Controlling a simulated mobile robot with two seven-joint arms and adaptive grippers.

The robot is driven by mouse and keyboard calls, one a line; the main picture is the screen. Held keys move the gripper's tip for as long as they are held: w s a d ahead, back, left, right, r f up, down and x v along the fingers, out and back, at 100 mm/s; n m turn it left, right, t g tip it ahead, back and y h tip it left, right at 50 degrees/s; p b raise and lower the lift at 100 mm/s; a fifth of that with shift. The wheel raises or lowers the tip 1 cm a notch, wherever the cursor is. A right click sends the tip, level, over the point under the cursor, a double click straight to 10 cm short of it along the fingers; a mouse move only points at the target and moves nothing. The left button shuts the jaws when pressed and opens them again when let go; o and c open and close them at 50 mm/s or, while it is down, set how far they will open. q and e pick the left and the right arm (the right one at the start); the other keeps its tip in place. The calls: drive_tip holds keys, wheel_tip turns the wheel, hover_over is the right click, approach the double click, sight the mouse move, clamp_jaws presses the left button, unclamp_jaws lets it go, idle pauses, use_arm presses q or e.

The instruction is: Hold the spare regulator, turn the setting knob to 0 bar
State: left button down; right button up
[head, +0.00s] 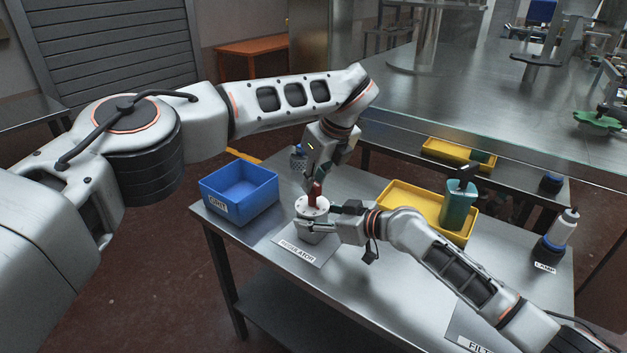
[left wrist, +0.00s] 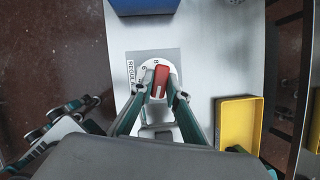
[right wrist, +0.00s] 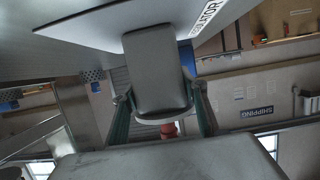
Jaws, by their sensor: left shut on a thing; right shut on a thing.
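The spare regulator has a grey body (right wrist: 155,70), a white numbered dial (head: 303,206) and a red setting knob (left wrist: 160,80). It stands upright over the plate labelled REGULATOR (head: 318,254); I cannot tell whether it touches the plate. My left gripper (head: 314,186) points down from above and is shut on the red knob. In the left wrist view, an 8 shows just beyond the knob and a 6 to its left; the fingers hide part of the dial. My right gripper (head: 315,221) comes in from the right and is shut around the body, also seen in the right wrist view (right wrist: 160,112).
A blue bin (head: 240,190) stands at the table's left. A yellow tray (head: 402,199) and a green container (head: 458,207) are right of my right gripper. A bottle (head: 558,238) stands by the LAMP label at the far right. The front middle of the table is clear.

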idle(0.3)
use_arm(q)
drive_tip(key=c, duration=2)
unclamp_jaws()
drive_tip(key=shift+o, duration=0.2)
